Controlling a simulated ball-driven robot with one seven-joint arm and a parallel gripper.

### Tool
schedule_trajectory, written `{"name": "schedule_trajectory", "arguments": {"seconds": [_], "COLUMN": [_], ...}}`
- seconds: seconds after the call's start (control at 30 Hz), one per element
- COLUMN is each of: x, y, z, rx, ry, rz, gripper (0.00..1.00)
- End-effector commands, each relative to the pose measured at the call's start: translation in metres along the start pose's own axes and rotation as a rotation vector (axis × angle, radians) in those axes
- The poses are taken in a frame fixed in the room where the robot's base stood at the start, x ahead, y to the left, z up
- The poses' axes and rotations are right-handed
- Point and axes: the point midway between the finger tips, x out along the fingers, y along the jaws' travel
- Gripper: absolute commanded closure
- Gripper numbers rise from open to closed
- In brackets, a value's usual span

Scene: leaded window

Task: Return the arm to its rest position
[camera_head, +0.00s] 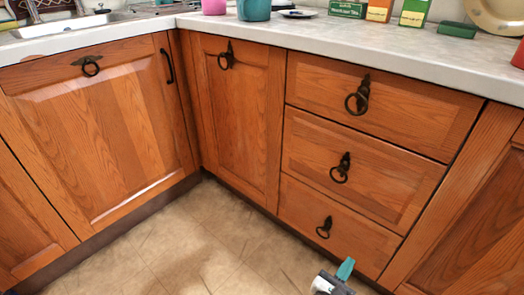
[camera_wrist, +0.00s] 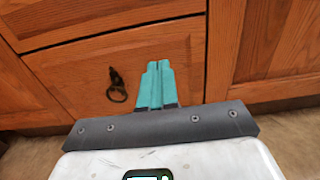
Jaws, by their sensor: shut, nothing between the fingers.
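My gripper (camera_head: 345,269) shows at the bottom of the head view, low over the floor in front of the drawers. Its teal fingers (camera_wrist: 158,68) are together in the wrist view, with nothing between them. They point at the wooden cabinet front. The bottom drawer (camera_head: 303,212) is closed, and its dark ring handle (camera_head: 324,228) hangs down. In the wrist view a ring handle (camera_wrist: 117,88) is to the left of the fingertips, apart from them. Most of my arm is out of view.
Wooden cabinets stand in a corner, with the middle drawer (camera_head: 340,172), top drawer (camera_head: 370,103) and left door (camera_head: 95,130) closed. The tiled floor (camera_head: 190,240) is clear.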

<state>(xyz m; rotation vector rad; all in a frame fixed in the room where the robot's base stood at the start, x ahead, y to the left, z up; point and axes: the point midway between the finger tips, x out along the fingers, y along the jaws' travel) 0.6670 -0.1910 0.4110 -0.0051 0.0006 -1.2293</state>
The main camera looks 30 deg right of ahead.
Motion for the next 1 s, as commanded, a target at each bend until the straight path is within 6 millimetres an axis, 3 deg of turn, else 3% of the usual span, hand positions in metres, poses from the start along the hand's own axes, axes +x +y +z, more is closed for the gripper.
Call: {"name": "schedule_trajectory", "arguments": {"seconds": [0.17, 0.33, 0.47, 0.7, 1.0], "x": [0.003, 0.009, 0.001, -0.043, -0.116], "y": [-0.011, -0.053, -0.085, -0.109, -0.099], "z": [0.002, 0.002, -0.007, -0.027, -0.022], "rx": [0.082, 0.428, 0.76, 1.258, 1.53], "ry": [0.032, 0.173, 0.319, 0.609, 0.915], "rz": [-0.043, -0.227, -0.426, -0.825, -1.239], "gripper": [1.0, 1.0, 1.0, 1.0, 1.0]}}
